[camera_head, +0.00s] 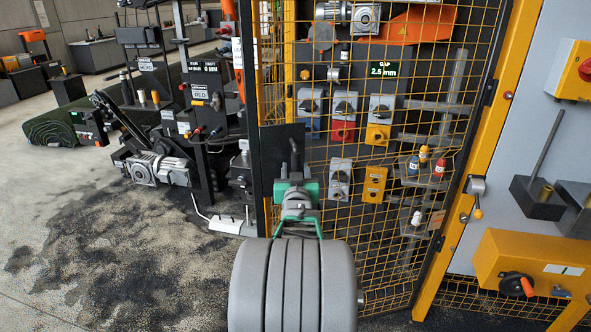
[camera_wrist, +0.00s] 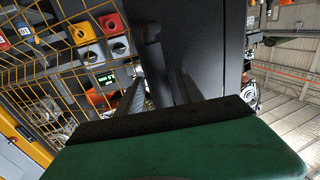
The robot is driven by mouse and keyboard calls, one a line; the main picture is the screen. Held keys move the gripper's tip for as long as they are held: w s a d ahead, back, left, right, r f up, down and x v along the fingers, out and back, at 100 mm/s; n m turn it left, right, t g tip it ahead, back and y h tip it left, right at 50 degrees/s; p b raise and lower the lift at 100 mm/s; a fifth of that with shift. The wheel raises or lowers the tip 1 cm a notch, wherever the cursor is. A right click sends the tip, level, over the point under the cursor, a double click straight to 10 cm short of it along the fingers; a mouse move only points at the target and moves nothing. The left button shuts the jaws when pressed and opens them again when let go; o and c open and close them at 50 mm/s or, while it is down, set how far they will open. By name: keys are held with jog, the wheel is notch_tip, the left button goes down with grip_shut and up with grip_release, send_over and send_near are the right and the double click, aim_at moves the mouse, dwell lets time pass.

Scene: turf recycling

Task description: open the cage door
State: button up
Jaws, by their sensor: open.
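The cage door (camera_head: 425,140) is a panel of yellow wire mesh in the head view. It looks closed. A dark plate (camera_head: 268,155) with an upright dark bar handle (camera_head: 294,152) stands at its left edge. My gripper (camera_head: 296,183), grey with green parts, is in front of this plate, just below the handle in the picture. It is open. In the wrist view, its green body (camera_wrist: 180,150) fills the bottom, and the dark handle (camera_wrist: 152,55) rises beyond it. I cannot tell whether the fingers touch or surround the handle.
A yellow post (camera_head: 495,120) with a small lever latch (camera_head: 476,198) stands right of the mesh. Behind the mesh are switch boxes (camera_head: 343,118) and small bottles (camera_head: 424,157). A motor machine (camera_head: 155,165) stands left. The dirt-stained floor (camera_head: 90,240) at front left is free.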

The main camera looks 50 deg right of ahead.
jog(key=shift+c, duration=0.3)
grip_shut()
dwell(1.1)
